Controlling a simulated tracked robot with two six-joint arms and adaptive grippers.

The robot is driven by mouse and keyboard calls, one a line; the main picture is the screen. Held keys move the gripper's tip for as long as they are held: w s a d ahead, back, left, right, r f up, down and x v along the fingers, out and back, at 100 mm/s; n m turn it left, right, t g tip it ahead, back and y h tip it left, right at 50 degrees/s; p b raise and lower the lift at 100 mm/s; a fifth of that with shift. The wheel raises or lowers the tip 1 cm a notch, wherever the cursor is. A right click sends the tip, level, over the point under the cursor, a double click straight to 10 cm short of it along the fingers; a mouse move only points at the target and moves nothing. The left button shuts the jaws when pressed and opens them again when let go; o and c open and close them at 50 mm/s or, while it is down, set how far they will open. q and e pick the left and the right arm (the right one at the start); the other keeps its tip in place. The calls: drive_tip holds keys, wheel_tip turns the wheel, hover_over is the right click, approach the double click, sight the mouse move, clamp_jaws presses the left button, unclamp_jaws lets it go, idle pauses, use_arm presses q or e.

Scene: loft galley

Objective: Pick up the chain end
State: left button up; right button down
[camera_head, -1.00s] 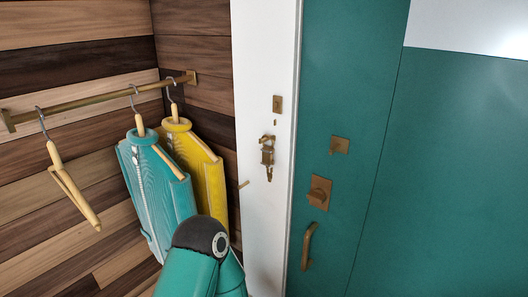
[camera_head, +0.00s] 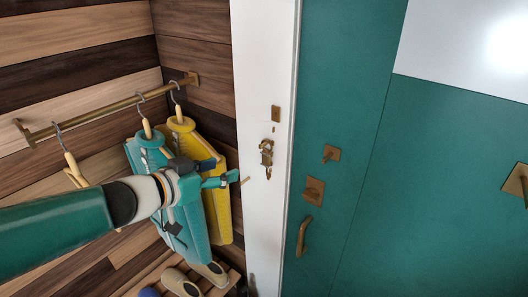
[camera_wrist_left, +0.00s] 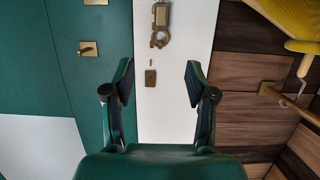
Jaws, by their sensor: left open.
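The brass door chain (camera_head: 267,158) hangs from its small holder on the white door frame, beside the teal door. Its lower end is too small to make out clearly. In the left wrist view, which is upside down, the chain fitting (camera_wrist_left: 160,25) shows at the top, beyond the fingers. My left gripper (camera_head: 222,173) is open and empty, left of the chain and apart from it, in front of the hanging clothes. Its two fingers also show in the left wrist view (camera_wrist_left: 158,80), spread apart. My right gripper is not in view.
A teal garment (camera_head: 185,235) and a yellow garment (camera_head: 220,215) hang from a brass rail (camera_head: 90,112) behind my left gripper. The teal door (camera_head: 340,90) carries a brass handle (camera_head: 304,236). Shoes (camera_head: 180,282) stand below.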

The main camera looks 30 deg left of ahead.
use_arm(q)
drive_tip(key=b, duration=0.3)
approach(264, 157)
drive_tip(key=w, duration=0.3)
drive_tip(key=x, duration=0.3)
drive_tip(key=b+x, duration=0.1)
drive_tip(key=x, duration=0.2)
drive_tip(key=shift+d+f, duration=0.2)
drive_tip(key=shift+f, duration=0.25)
drive_tip(key=shift+s, duration=0.1)
drive_tip(key=shift+r, duration=0.1)
clamp_jaws()
